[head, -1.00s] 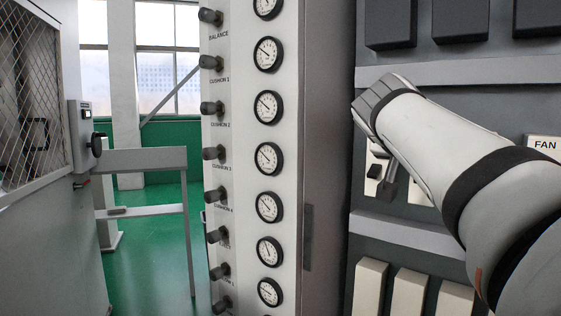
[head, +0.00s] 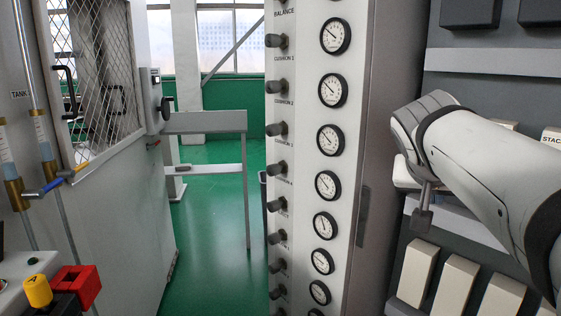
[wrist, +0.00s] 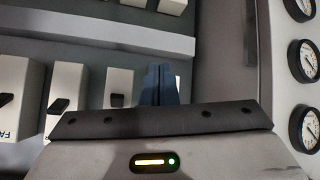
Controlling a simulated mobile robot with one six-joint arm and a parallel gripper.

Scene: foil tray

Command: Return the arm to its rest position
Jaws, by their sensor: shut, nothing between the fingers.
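My arm comes in from the right of the head view, white with dark bands. My gripper (head: 422,220) is at its end, pointing down in front of the grey rack on the right. In the wrist view the two dark fingers (wrist: 160,84) are together, with nothing between them. They overlap the white switch boxes behind; I cannot tell whether they touch anything.
A white column with gauges (head: 330,140) and knobs stands left of the arm. Pale boxes (head: 455,285) sit on the rack below it. A mesh-windowed cabinet (head: 100,70), a red block (head: 76,285) and a yellow knob (head: 38,290) are left. Green floor (head: 205,225) lies between.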

